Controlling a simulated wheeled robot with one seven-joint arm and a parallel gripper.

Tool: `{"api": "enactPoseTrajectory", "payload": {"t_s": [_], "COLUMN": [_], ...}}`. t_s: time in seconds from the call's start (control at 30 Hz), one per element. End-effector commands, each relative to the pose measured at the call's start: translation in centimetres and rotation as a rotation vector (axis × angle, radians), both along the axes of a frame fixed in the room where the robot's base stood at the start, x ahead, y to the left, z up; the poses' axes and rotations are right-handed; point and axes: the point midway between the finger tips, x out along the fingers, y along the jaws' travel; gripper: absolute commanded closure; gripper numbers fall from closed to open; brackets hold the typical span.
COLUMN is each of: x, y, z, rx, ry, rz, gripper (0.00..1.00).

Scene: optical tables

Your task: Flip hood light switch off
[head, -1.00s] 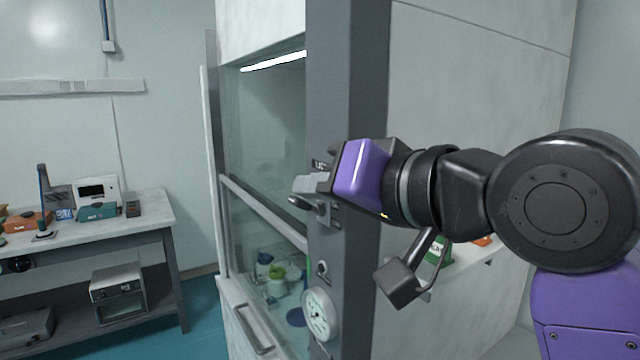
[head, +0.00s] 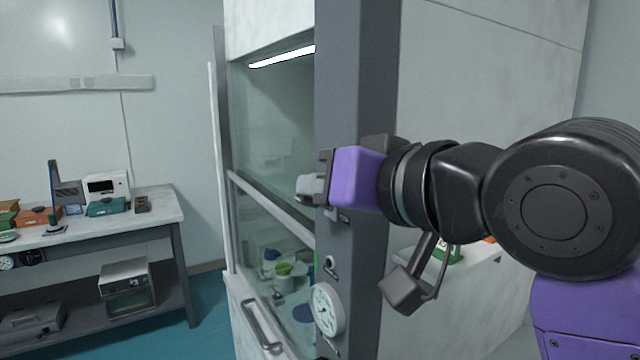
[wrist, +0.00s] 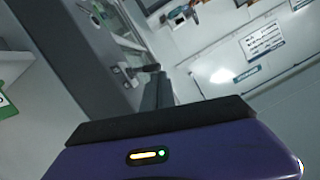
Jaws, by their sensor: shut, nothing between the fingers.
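The hood light switch sits on the grey front post (head: 360,100) of the fume hood. Only a lower part of its plate (head: 343,215) shows in the head view; the lever is mostly hidden behind my fingers. My gripper (head: 310,188) is shut and empty, its fingertips at the switch, pointing left across the post. I cannot tell whether they touch the lever. In the wrist view the shut fingers (wrist: 157,92) show dark, close to a small dark knob on the post. The hood light (head: 282,57) glows white.
A round gauge (head: 327,308) and a small knob (head: 330,263) are on the post below. The glass sash (head: 270,205) is left of the post. A side bench (head: 160,208) with instruments stands at the left. Blue-green floor (head: 215,300) lies between.

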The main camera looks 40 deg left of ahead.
Motion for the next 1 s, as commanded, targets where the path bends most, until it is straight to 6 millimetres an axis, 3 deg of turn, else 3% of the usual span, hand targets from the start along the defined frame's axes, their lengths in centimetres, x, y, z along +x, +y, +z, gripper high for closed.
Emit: {"api": "enactPoseTrajectory", "payload": {"t_s": [0.53,1.0], "x": [-1.4,-1.2], "y": [0.6,0.6], "z": [-1.9,-1.3], "rx": [-0.191,-0.192], "ry": [-0.459,-0.461], "rz": [0.000,0.001], "gripper": [1.00,1.00]}}
